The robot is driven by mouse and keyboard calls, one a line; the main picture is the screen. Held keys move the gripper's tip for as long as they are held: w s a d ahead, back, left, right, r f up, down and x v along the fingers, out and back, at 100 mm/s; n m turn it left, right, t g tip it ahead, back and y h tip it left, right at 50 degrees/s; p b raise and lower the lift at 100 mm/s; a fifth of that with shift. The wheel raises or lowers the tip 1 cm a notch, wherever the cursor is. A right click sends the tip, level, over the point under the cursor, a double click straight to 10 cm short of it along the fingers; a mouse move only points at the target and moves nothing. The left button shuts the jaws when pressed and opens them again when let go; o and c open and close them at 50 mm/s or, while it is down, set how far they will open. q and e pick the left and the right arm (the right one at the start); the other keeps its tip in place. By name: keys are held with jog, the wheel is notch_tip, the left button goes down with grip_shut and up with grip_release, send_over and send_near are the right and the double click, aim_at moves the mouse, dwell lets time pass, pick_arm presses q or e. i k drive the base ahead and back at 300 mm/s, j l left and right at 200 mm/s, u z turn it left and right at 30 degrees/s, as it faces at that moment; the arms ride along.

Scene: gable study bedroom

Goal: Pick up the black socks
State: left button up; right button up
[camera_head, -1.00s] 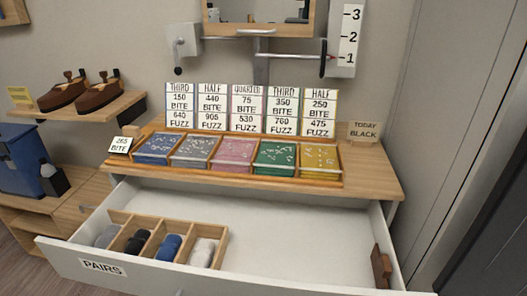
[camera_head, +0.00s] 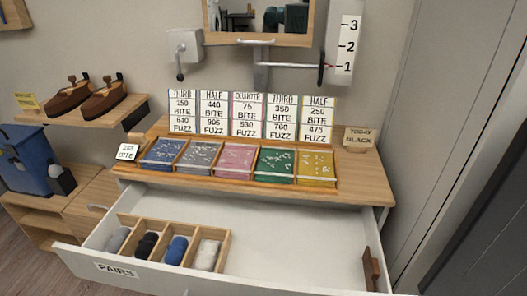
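The black socks (camera_head: 148,245) lie rolled in the second compartment from the left of a wooden divider box (camera_head: 225,252). The box sits in the left part of an open white drawer (camera_head: 290,233) labelled PAIRS. Grey socks (camera_head: 118,239) are in the compartment to their left. Blue socks (camera_head: 176,250) and white socks (camera_head: 207,255) are in the compartments to their right. A sign (camera_head: 359,138) on the desk reads TODAY BLACK. Neither of my grippers shows in the view.
The desk (camera_head: 372,185) stands above the drawer, with a tray of several coloured packets (camera_head: 238,160) and number cards (camera_head: 243,115) behind. A brown block (camera_head: 371,269) is at the drawer's right end. The drawer's middle is clear.

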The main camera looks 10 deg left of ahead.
aim_at(146, 246)
jog(key=u, duration=1.15)
